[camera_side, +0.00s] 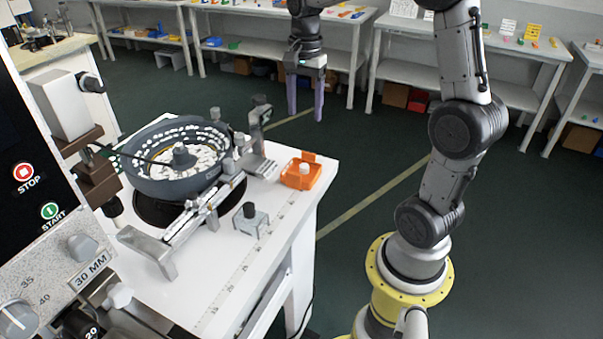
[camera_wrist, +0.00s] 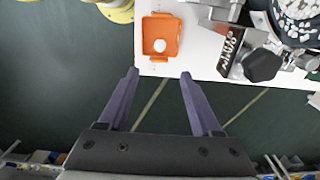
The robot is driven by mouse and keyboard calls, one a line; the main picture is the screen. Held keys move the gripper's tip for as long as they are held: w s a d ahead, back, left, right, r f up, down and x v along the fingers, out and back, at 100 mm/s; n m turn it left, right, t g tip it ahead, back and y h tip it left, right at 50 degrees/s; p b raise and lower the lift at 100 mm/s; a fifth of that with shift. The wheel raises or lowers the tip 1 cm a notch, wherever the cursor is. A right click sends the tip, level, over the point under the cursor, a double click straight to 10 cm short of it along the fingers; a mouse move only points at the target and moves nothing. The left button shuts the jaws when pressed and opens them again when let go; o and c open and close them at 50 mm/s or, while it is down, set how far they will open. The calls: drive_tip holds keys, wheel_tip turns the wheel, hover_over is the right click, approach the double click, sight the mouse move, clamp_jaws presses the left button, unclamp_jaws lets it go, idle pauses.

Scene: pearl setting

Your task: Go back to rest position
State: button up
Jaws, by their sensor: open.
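My gripper (camera_side: 305,92) hangs pointing down in the side view, beyond the far edge of the white worktable (camera_side: 262,262), over the floor. Its two purple fingers are apart with nothing between them. In the wrist view my gripper (camera_wrist: 158,76) is open and empty, with its fingertips just short of the table edge. An orange holder (camera_side: 299,176) with a white round piece in it sits near the table's far right corner. The holder also shows in the wrist view (camera_wrist: 146,36), ahead of the fingertips and apart from them.
A dark round bowl feeder (camera_side: 150,182) with white pieces stands on the worktable, with a metal rail (camera_side: 178,236) beside it. A small metal bracket (camera_side: 250,220) stands near the front. A control panel (camera_side: 40,240) fills the left. Benches (camera_side: 270,45) line the back; open floor lies between.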

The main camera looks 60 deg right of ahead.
wheel_tip(320, 180, up, 2)
drive_tip(key=shift+r, duration=0.1)
drive_tip(key=s+a+r+n+t, duration=0.2)
drive_tip(key=s+a+r+n, duration=0.1)
drive_tip(key=a, duration=0.3)
drive_tip(key=s+a+r+n+t, duration=0.1)
drive_tip(key=s+a+r+n, duration=0.15)
drive_tip(key=a, duration=0.25)
drive_tip(key=s+a+f+n+t, duration=0.2)
drive_tip(key=s+a+f+n, duration=0.3)
drive_tip(key=s+n, duration=0.4)
drive_tip(key=f+n, duration=0.1)
drive_tip(key=n, duration=0.2)
drive_tip(key=shift+f+t, duration=0.15)
drive_tip(key=shift+t, duration=0.15)
